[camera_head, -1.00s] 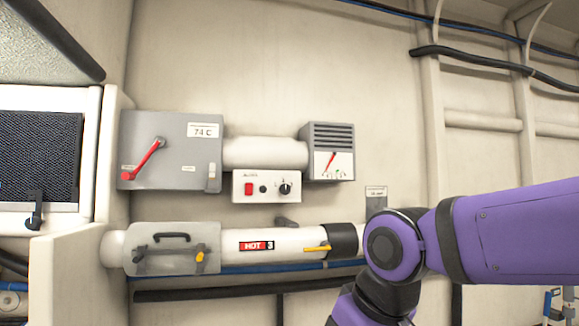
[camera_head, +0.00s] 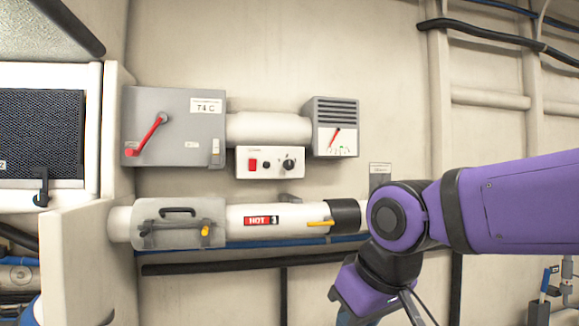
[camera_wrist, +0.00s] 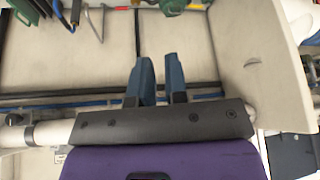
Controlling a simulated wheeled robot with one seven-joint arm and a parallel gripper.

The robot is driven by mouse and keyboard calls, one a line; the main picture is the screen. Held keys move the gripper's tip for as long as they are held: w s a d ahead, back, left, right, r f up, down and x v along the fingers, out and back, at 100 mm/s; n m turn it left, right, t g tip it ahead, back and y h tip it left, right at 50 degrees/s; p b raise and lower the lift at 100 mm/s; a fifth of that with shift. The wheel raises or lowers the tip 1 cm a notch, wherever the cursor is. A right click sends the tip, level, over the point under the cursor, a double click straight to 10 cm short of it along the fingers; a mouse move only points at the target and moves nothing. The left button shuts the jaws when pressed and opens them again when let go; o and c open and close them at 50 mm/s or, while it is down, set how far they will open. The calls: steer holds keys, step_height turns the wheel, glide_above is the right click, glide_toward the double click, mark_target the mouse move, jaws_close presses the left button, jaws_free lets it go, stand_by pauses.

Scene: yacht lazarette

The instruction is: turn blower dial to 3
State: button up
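The blower dial (camera_head: 289,165) is a small black round knob at the right end of a white control box (camera_head: 272,171) on the wall in the head view. Marks around it are too small to read, so its setting cannot be told. A red rocker switch (camera_head: 253,165) and a small black round part sit left of it. My gripper (camera_wrist: 160,62) shows in the wrist view with two blue fingers, a gap between them and nothing held. The dial is not recognisable in the wrist view.
Above the box are a grey housing (camera_head: 195,138) with a red lever and a grey vented gauge unit (camera_head: 337,113). Below runs a white pipe (camera_head: 300,214) with a HOT label and yellow lever. Open wall lies above. A pale panel (camera_wrist: 250,65) stands right in the wrist view.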

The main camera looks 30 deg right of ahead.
steer(key=o, duration=0.7)
steer(key=w+r, duration=0.1)
steer(key=w+r+t, duration=0.1)
steer(key=w, duration=0.1)
steer(key=shift+w+a, duration=0.15)
steer(key=shift+a, duration=0.05)
steer(key=shift+o, duration=0.3)
steer(key=w+r+t, duration=0.5)
steer(key=w+r, duration=0.3)
steer(key=w, duration=0.4)
steer(key=shift+d, duration=0.4)
steer(key=m+t+h, duration=0.3)
steer(key=t+h, duration=0.2)
steer(key=t, duration=0.1)
glide_toward(289, 164)
steer(key=x, duration=1)
steer(key=shift+m, duration=0.3)
steer(key=c, duration=0.9)
